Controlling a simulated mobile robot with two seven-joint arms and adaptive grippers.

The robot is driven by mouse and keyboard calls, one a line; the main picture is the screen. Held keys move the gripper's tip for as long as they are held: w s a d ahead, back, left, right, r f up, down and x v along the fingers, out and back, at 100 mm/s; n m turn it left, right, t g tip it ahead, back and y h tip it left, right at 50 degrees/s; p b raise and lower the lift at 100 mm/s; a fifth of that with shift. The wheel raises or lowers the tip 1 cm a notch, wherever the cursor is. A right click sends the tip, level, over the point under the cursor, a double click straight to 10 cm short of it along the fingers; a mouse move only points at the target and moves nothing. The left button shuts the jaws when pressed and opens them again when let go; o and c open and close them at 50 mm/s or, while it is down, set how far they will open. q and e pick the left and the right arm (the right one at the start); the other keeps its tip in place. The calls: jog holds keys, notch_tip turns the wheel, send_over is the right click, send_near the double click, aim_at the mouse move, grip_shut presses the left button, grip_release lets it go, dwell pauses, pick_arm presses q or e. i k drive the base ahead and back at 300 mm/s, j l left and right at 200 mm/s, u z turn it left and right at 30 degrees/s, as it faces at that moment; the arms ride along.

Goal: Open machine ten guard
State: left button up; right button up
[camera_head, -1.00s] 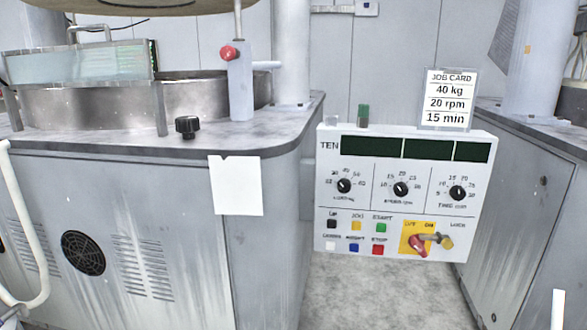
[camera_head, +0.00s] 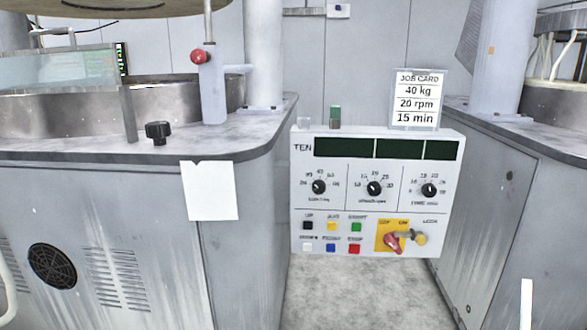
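The control console marked TEN (camera_head: 300,215) stands between two grey machines, with dark displays, three dials, coloured buttons and a red rotary switch (camera_head: 393,242) on a yellow plate. A grey handle (camera_head: 52,32) shows above the panel. The guard's left end is cut off by the picture edge. I cannot tell whether this guard belongs to machine ten. Neither of my grippers is in view.
A black knob (camera_head: 158,132) and a post with a red knob (camera_head: 199,57) stand on the left machine's top. A paper sheet (camera_head: 209,191) hangs on its front. A job card (camera_head: 417,98) stands on the console. Grey floor (camera_head: 350,290) shows between the machines.

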aim_at(73, 46)
jog(key=j+u, duration=0.35)
jog(key=j, duration=2.15)
